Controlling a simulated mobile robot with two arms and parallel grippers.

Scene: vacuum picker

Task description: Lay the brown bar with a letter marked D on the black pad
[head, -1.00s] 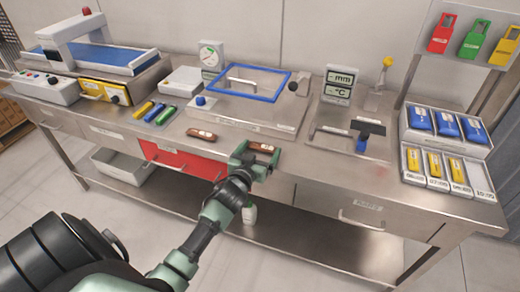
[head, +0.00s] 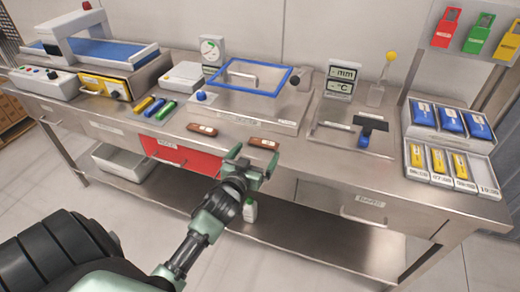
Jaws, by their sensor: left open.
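Two brown bars lie near the front edge of the steel bench. One bar (head: 202,129) is left of centre and the other bar (head: 263,144) is further right. Each has a pale label, but the letters are too small to read. My left gripper (head: 254,158) is open and empty at the bench's front edge, just in front of the right-hand bar and apart from it. A black flat piece (head: 371,122), perhaps the black pad, sits on a steel plate to the right, with a blue part below it. My right gripper is not in view.
A blue-framed lid (head: 256,92) with a handle stands behind the bars. Yellow, blue and green pieces (head: 156,108) lie left. A rack (head: 447,150) of blue and yellow packs stands right. A red drawer front (head: 182,158) is below the bench top.

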